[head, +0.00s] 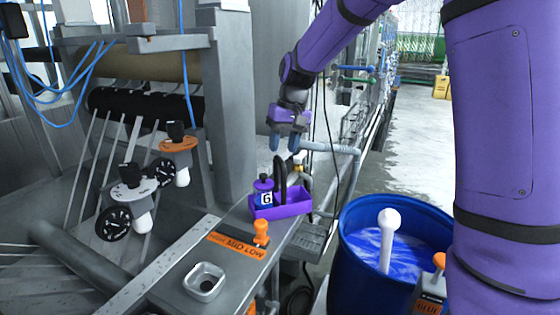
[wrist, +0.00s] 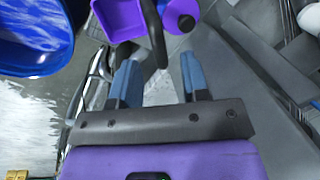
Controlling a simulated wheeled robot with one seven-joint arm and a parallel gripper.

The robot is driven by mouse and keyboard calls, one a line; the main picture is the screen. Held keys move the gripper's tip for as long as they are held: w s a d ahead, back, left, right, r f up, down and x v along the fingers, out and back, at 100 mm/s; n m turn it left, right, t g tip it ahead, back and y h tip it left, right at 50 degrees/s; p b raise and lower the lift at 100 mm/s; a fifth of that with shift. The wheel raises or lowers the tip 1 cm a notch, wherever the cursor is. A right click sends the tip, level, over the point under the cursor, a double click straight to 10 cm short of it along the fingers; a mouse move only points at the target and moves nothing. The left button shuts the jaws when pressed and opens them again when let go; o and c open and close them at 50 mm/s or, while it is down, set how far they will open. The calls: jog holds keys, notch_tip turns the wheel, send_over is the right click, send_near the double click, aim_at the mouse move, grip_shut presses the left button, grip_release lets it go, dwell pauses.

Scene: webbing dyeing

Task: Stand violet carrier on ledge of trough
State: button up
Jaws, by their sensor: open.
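The violet carrier (head: 292,207) stands upright on the grey ledge of the trough (head: 232,250). A blue bottle with a violet cap and a "G" label (head: 264,194) sits in its left part. The carrier's dark arched handle (head: 284,176) rises from its middle. My gripper (head: 285,143) is above the handle, fingers pointing down, open and empty. In the wrist view the carrier (wrist: 120,20) and its handle (wrist: 153,35) lie just beyond the open fingertips (wrist: 160,72). The handle is not seen to be gripped.
A blue drum (head: 350,240) of blue liquid with a white-knobbed rod (head: 388,240) stands right of the ledge. An orange-topped peg (head: 261,233) and a square metal cup (head: 204,281) are nearer on the ledge. Rollers and handwheels (head: 114,222) are at left.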

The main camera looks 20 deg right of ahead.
jog(key=s+d+r+t, duration=0.2)
jog(key=s+d+r, duration=0.2)
jog(key=s+r, duration=0.9)
jog(key=s+d+f+t+h, duration=0.1)
jog(key=s+f, duration=0.1)
jog(key=s, duration=0.7)
jog(key=s+d+f+t+h, duration=0.1)
jog(key=s+f+t, duration=0.1)
jog(key=s, duration=0.7)
jog(key=shift+s+d+f, duration=0.2)
jog(key=shift+s+d, duration=0.05)
jog(key=shift+d, duration=0.1)
dwell(1.5)
